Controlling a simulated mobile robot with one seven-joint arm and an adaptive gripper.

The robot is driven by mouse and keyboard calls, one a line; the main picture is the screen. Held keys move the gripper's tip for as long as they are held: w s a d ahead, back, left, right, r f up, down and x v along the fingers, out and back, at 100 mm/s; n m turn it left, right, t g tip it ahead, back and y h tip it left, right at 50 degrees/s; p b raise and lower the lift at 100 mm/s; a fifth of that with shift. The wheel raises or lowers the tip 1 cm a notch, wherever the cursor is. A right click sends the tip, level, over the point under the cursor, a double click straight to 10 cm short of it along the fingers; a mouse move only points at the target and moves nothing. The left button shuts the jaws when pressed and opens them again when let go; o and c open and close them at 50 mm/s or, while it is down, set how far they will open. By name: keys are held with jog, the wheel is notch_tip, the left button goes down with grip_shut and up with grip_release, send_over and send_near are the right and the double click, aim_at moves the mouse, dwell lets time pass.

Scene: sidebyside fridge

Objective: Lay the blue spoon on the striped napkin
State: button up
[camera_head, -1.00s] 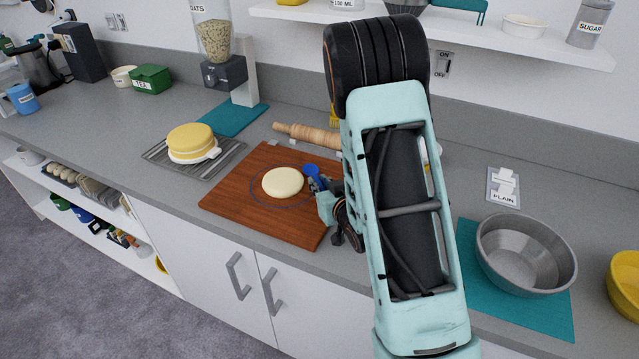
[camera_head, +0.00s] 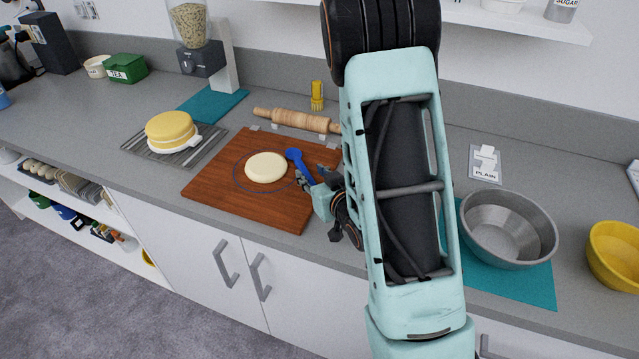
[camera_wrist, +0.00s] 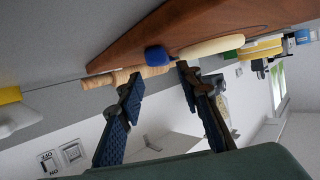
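The blue spoon (camera_head: 295,155) is on the wooden board, right of the pale dough round; its handle runs toward my gripper. In the wrist view, its blue bowl (camera_wrist: 157,56) shows beyond my fingertips. My gripper (camera_head: 312,176) is low over the board's right part, around the handle end. In the wrist view, the fingers of my gripper (camera_wrist: 160,76) stand apart with a gap between them, and I see no grip on the spoon. A grey striped mat (camera_head: 135,146) lies left of the board, under a yellow round item; I cannot tell whether it is the napkin.
The wooden board (camera_head: 270,212) holds the dough (camera_head: 266,168), with a rolling pin (camera_head: 295,120) behind. The yellow round item (camera_head: 171,131) covers much of the striped mat. A metal bowl (camera_head: 508,228) stands on a teal cloth at right. My arm hides the counter's middle.

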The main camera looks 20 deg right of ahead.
jog(key=p+v, duration=0.2)
jog(key=shift+s+r, duration=0.25)
jog(key=shift+r, duration=0.1)
jog(key=p, duration=0.3)
jog(key=shift+s+d+r, duration=0.1)
jog(key=shift+s, duration=0.2)
jog(key=p+v, duration=0.1)
jog(key=p, duration=0.3)
jog(key=shift+s, duration=0.3)
